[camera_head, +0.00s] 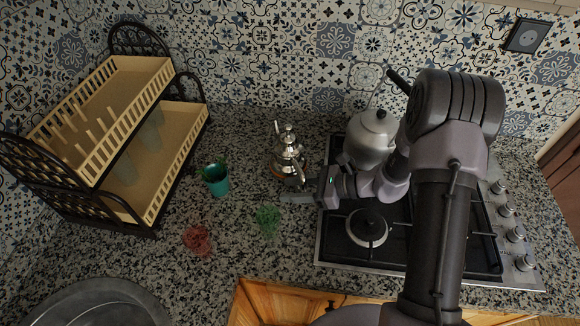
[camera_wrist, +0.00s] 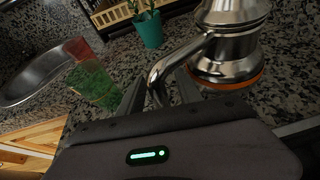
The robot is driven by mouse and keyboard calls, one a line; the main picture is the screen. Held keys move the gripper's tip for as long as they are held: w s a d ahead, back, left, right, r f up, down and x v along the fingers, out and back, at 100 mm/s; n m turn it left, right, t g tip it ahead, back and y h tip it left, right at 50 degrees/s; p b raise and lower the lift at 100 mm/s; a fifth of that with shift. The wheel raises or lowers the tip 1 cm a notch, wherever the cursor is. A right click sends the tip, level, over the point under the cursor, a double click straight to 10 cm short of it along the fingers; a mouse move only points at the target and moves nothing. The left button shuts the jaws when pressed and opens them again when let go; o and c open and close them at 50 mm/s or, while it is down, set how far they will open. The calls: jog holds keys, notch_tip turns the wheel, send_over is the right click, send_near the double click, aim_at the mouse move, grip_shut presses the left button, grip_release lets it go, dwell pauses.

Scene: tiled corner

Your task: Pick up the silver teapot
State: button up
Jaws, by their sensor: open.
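The silver teapot (camera_head: 288,157) stands upright on the speckled counter, left of the stove. In the wrist view its shiny body (camera_wrist: 228,55) with an orange base rim is close, at the upper right. My gripper (camera_head: 290,197) is open at the teapot's near side, low over the counter. In the wrist view a curved silver arm of the teapot, handle or spout, reaches down between the two fingers of my gripper (camera_wrist: 160,88). I cannot tell whether either finger touches it.
A grey kettle (camera_head: 371,134) stands on the black stove (camera_head: 400,252) to the right. A teal plant pot (camera_head: 217,186), a green glass (camera_head: 267,221) and a red glass (camera_head: 197,240) stand to the left. A dish rack (camera_head: 180,150) and a sink (camera_head: 95,302) lie farther left.

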grip_shut()
jog(key=shift+r, duration=0.1)
dwell(1.2)
